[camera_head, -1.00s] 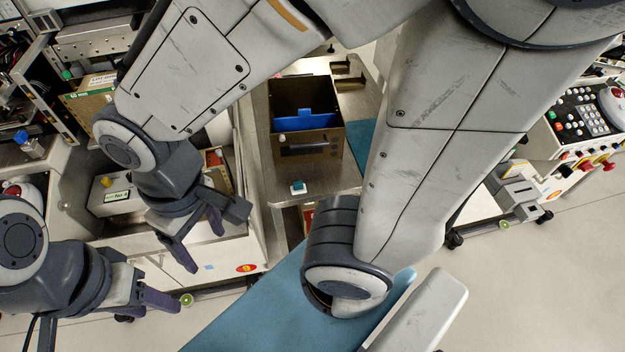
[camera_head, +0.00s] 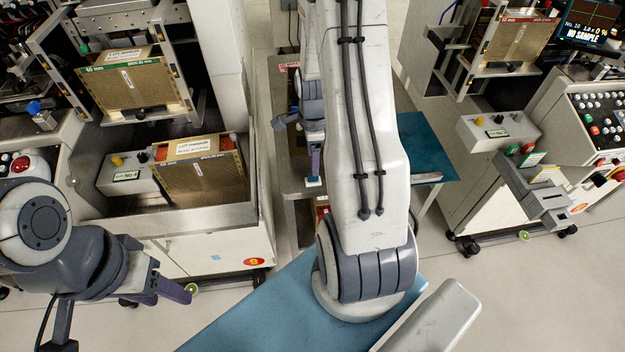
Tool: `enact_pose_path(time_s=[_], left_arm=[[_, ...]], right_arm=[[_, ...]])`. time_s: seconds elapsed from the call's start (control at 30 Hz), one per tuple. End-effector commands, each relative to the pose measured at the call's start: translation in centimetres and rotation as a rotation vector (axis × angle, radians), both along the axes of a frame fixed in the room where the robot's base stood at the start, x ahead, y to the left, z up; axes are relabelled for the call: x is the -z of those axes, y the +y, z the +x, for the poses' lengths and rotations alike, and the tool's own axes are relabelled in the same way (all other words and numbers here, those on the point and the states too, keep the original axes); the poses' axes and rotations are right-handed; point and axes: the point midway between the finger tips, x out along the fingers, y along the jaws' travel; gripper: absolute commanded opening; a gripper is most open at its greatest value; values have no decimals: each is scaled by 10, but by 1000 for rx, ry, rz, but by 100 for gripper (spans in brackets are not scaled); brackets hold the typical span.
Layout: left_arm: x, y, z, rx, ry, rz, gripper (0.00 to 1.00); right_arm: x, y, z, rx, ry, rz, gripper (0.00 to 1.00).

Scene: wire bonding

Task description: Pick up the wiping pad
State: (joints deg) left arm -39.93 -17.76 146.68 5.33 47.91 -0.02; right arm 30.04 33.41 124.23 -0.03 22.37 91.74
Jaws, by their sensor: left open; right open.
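The wiping pad appears to be the small white and teal block (camera_head: 313,182) near the front edge of the metal cart top. My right gripper (camera_head: 315,165) points down directly above it, with a purple finger close to its top. Only one finger shows clearly, and I cannot tell whether it touches the pad. My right arm hides much of the cart. My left gripper (camera_head: 172,293) is open and empty at the lower left, far from the pad.
A machine with a bin holding a labelled brown magazine (camera_head: 200,178) stands left of the cart (camera_head: 290,200). A teal mat (camera_head: 425,145) lies to the right. Another machine with a keypad panel (camera_head: 603,120) stands further right. Open floor shows at the lower right.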

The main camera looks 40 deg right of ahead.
Motion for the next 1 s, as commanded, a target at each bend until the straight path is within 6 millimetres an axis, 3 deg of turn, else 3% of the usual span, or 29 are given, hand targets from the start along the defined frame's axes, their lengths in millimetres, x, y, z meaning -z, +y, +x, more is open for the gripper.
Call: enact_pose_path(time_s=[0.27, 0.53, 0.83, 0.87, 1.0], left_arm=[[1, 0, 0, 0, 0, 0, 50], [1, 0, 0, 0, 0, 0, 50], [1, 0, 0, 0, 0, 0, 50], [1, 0, 0, 0, 0, 0, 50], [1, 0, 0, 0, 0, 0, 50]], right_arm=[[25, 2, -2, -4, 3, 2, 72], [64, 4, -5, -4, 3, 2, 72], [69, 4, -4, -4, 0, 0, 72], [69, 4, -4, -4, 0, 0, 69], [69, 4, -4, -4, 0, 0, 15]])
